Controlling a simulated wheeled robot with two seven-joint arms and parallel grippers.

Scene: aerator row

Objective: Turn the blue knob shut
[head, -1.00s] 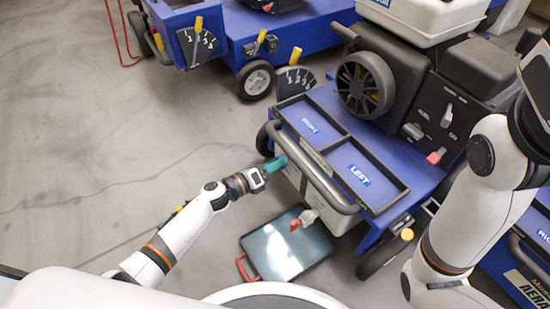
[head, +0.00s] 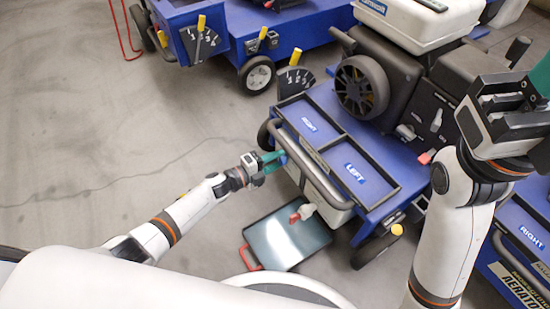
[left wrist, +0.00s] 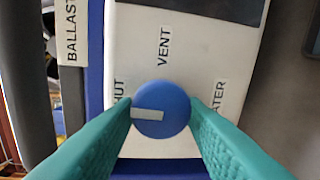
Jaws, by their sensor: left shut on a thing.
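The blue knob (left wrist: 161,108) is a round disc with a pale pointer bar on a white panel (left wrist: 185,60). The bar points left, a little below the partly hidden SHUT label (left wrist: 119,91). VENT is above the knob and a partly covered label ending in ATER is to its right. My left gripper (left wrist: 161,112) has its green fingers on either side of the knob, shut on it. In the head view the left gripper (head: 274,161) reaches the cart's front end. My right gripper (head: 540,88) is at the upper right, partly cut off; its jaws are unclear.
A blue aerator cart (head: 390,200) carries a tray marked RIGHT and LEFT, with a grey handle bar (head: 315,165) near the left gripper. A red-handled valve (head: 302,213) hangs above a floor pan (head: 262,240). Other blue carts stand behind and at right. Floor at left is clear.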

